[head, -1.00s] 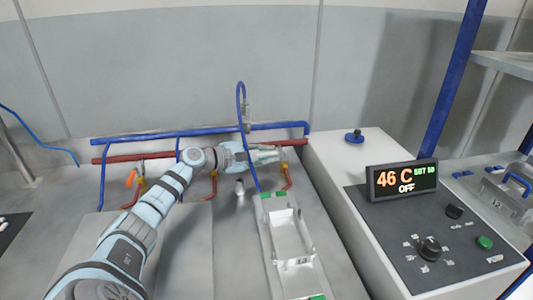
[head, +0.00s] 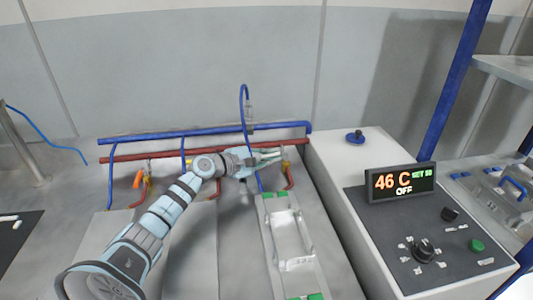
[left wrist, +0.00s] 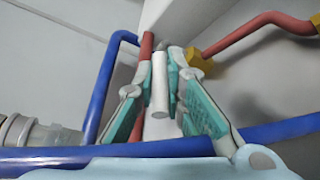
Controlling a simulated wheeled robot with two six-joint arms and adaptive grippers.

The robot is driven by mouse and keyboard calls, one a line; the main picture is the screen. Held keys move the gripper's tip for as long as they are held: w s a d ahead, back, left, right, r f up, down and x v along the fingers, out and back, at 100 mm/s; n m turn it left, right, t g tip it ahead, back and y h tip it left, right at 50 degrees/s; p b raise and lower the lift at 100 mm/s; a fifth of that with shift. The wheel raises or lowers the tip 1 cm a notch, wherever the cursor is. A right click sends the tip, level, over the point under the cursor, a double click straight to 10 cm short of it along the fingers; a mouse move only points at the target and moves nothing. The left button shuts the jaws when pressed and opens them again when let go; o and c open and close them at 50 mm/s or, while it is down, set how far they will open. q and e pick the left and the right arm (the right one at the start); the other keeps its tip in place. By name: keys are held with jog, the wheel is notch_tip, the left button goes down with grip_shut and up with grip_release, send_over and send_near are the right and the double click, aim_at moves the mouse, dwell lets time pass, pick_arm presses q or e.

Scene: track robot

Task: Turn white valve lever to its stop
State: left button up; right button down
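The white valve lever (left wrist: 160,85) shows in the left wrist view as a pale, upright cylinder. My left gripper (left wrist: 161,70) has its teal-padded fingers on either side of it, with the tips very close to its sides. I cannot tell whether both pads press on it. In the head view my left gripper (head: 272,156) reaches right, to the pipes by the back wall, beside the rightmost red branch pipe (head: 288,180). The lever is not clear there behind the fingers. My right gripper is not in view.
A blue pipe (head: 285,128) and a red pipe run along the wall. An orange-handled valve (head: 138,179) is left of my arm. A pale tray with green corners (head: 297,265) lies in front. A control box with a display (head: 401,182) reading 46 C, OFF stands right.

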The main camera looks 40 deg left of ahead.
pick_arm(q)
jog(key=o, duration=0.5)
jog(key=shift+c, duration=0.2)
jog(key=shift+s, duration=0.1)
jog(key=v, duration=0.7)
jog(key=shift+s+a, duration=0.15)
